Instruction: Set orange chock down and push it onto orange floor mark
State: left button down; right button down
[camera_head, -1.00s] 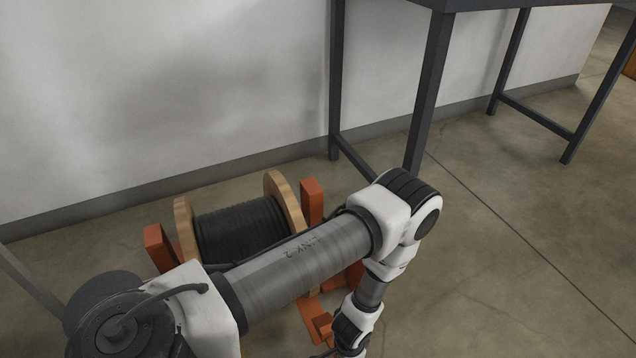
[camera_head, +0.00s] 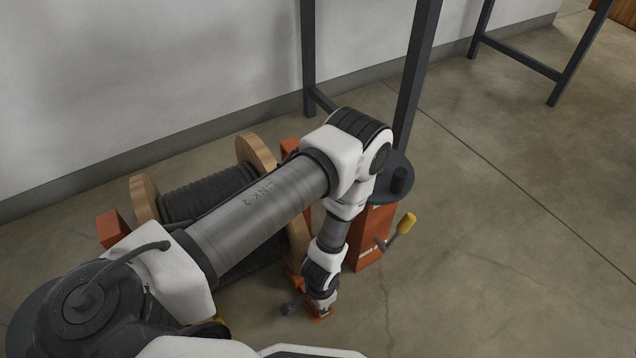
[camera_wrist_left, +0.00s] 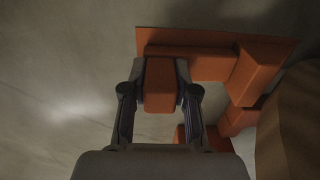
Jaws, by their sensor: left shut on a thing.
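My left gripper (camera_wrist_left: 159,88) is shut on the orange chock (camera_wrist_left: 159,90), a small block between its two fingers in the left wrist view. In the head view my left gripper (camera_head: 321,306) points down low near the floor, and a bit of orange shows at its tip. A flat orange patch (camera_wrist_left: 225,38), which may be the orange floor mark, lies just beyond the chock in the wrist view, partly under an orange beam. I cannot tell whether the chock touches the floor. My right gripper is not in view.
A cable reel (camera_head: 205,190) with wooden flanges stands in an orange stand (camera_head: 112,228), partly behind my left arm. An orange pedestal (camera_head: 372,245) with a yellow-handled crank (camera_head: 405,223) is right of the gripper. Dark table legs (camera_head: 415,90) stand behind. The floor at right is clear.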

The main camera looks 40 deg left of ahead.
pick_arm(q)
jog(key=shift+f, duration=0.2)
jog(key=c, duration=0.9)
grip_release()
jog(key=shift+r, duration=0.1)
notch_tip(320, 180, up, 11)
jog(key=p, duration=0.6)
jog(key=shift+r, duration=0.15)
jog(key=shift+r+p, duration=0.3)
jog(key=shift+r, duration=0.2)
jog(key=s+a+r+n, duration=0.3)
jog(key=s+r+n, duration=0.25)
jog(key=s, duration=0.45)
jog(key=shift+m, duration=0.35)
notch_tip(320, 180, up, 43)
jog(key=p, duration=4.2)
jog(key=shift+d, duration=0.15)
